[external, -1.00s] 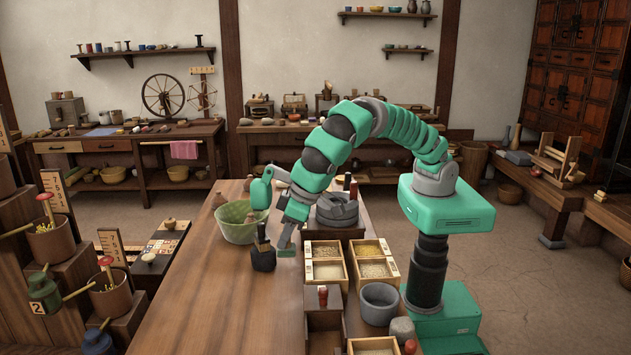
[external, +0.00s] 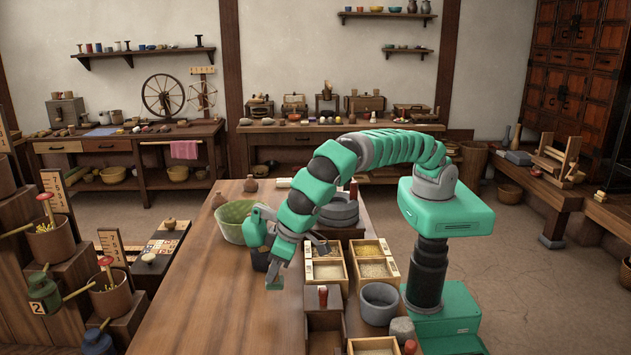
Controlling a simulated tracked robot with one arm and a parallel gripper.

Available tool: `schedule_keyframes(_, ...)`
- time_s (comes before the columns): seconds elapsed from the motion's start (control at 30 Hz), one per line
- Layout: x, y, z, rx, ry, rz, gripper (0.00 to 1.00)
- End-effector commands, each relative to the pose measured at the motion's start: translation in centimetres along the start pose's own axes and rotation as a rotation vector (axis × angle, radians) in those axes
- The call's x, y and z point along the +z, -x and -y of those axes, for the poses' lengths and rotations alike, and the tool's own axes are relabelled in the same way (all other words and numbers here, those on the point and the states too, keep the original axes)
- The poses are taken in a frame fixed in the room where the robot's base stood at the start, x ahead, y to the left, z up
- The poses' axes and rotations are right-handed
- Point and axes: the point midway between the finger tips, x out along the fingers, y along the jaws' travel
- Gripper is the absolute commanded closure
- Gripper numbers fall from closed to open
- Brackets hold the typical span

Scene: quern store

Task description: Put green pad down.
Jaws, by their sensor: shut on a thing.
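My gripper (external: 277,272) points down over the wooden table, in front of the dark holder, with its fingers close together. A small green piece shows at its fingertips, which looks like the green pad (external: 274,287); my gripper is shut on it. The pad is low and near the table top (external: 215,310); I cannot tell whether it touches the wood. Most of the pad's shape is too small to make out.
A green bowl (external: 232,213) stands behind my gripper. A dark holder (external: 260,260) is partly hidden by my arm. Grain boxes (external: 328,271) and a grey stone bowl (external: 379,303) stand to the right. The table's front left is clear.

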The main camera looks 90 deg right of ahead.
Motion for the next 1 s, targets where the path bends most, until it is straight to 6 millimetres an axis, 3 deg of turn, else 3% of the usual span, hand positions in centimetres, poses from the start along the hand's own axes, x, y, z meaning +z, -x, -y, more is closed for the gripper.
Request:
schedule_keyframes(0.4, 1.7, -4.1, 0.0, 0.001, 0.0, 0.0, 1.0)
schedule_keyframes(0.77, 1.9, -4.5, 0.0, 0.0, 0.0, 0.0, 1.0)
schedule_keyframes(0.8, 1.8, -4.4, 0.0, 0.0, 0.0, 0.0, 0.7)
schedule_keyframes(0.83, 1.8, -4.4, 0.0, 0.0, 0.0, 0.0, 0.62)
schedule_keyframes(1.0, 1.8, -4.4, 0.0, 0.0, 0.0, 0.0, 0.59)
